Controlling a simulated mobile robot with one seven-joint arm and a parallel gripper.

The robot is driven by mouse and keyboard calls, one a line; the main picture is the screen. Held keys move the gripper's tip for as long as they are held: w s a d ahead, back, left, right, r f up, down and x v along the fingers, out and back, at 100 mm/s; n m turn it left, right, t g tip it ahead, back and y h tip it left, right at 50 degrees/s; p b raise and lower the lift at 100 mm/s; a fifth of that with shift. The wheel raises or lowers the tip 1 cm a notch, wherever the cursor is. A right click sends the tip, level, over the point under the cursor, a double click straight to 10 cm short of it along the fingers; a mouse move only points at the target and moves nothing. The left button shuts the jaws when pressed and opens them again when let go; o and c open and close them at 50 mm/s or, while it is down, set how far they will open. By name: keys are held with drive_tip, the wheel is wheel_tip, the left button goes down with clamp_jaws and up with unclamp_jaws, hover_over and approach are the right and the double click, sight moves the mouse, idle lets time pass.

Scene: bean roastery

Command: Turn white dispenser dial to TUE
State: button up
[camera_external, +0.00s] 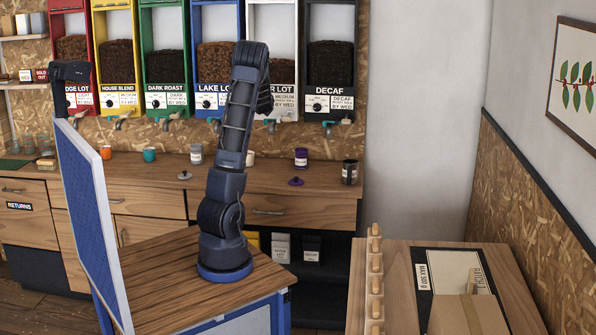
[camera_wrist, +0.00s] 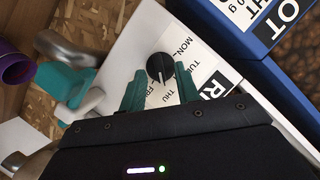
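The white dispenser (camera_external: 272,30) hangs on the wall between the blue and dark ones, partly behind my arm. In the wrist view its white front (camera_wrist: 130,50) is tilted and carries a round black dial (camera_wrist: 160,68) with a day label (camera_wrist: 183,50). MON, TUE, THU and part of FRI can be read. The dial's white mark seems to point down in the picture, toward THU. My gripper (camera_wrist: 160,74) has its teal fingers apart, one on either side of the dial; contact cannot be told. In the external view the gripper and dial are hidden behind my arm.
A teal-handled tap (camera_wrist: 65,82) sticks out beside the dial. The blue dispenser (camera_external: 215,60) and dark DECAF dispenser (camera_external: 331,50) flank the white one. Below, the wooden counter (camera_external: 225,178) holds several small jars and cups, including a purple jar (camera_external: 301,158).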

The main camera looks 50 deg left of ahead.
drive_tip(key=shift+w+a+f, duration=0.1)
drive_tip(key=shift+a, duration=0.05)
clamp_jaws()
idle(0.4)
drive_tip(key=shift+s+a+n+t+h, duration=0.2)
drive_tip(key=shift+n+t+h, duration=0.65)
drive_tip(key=shift+n, duration=0.9)
drive_tip(key=shift+s+a+n+t+h, duration=0.2)
drive_tip(key=shift+n+t+h, duration=0.65)
drive_tip(key=shift+n, duration=0.85)
drive_tip(key=shift+s+a+n+t+h, duration=0.2)
drive_tip(key=shift+n+t+h, duration=0.65)
drive_tip(key=shift+n, duration=0.9)
